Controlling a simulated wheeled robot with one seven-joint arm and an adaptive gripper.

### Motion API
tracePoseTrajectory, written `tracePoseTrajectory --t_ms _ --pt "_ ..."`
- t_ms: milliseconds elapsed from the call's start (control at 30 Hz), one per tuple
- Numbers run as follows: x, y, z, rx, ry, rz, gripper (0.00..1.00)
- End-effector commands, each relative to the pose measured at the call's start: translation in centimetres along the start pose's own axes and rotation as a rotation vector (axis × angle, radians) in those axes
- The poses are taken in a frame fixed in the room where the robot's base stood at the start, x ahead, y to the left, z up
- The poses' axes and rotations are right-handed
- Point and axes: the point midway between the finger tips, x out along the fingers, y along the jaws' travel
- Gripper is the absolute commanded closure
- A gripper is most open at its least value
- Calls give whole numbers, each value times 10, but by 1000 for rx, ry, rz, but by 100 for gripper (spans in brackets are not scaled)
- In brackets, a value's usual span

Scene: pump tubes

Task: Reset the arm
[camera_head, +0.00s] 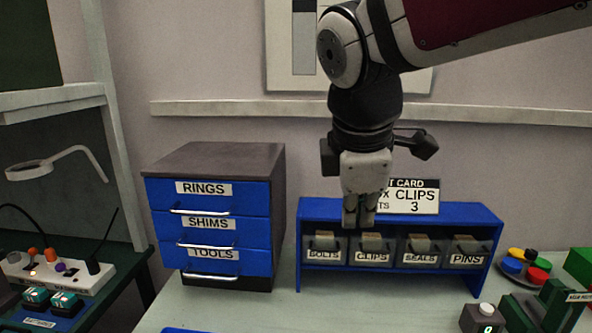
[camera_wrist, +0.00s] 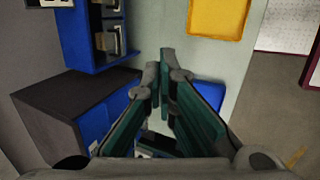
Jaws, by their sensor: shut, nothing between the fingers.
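My gripper (camera_head: 357,212) hangs down from my arm in the head view, in front of the left part of the blue bin rack (camera_head: 400,207). Its fingers are together and nothing shows between them. In the wrist view the two green-padded fingers (camera_wrist: 158,82) converge at their tips, empty. The gripper covers part of the card on top of the rack and the area by the BOLTS and CLIPS bins.
A drawer cabinet (camera_head: 213,160) labelled RINGS, SHIMS and TOOLS stands left of the rack. A power strip (camera_head: 62,270) is at far left, and coloured discs (camera_head: 525,265) are at right. A yellow tray (camera_wrist: 218,17) shows in the wrist view. The table's middle front looks mostly clear.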

Motion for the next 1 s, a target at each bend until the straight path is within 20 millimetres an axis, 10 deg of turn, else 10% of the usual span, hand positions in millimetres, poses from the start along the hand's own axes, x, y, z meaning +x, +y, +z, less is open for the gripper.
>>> tracePoseTrajectory --t_ms 200,500,1000 --pt "-1 -76 72 725 31 -1 100" --pt "14 -154 107 1435 112 -37 100" --pt "17 -165 109 1540 126 -48 100"
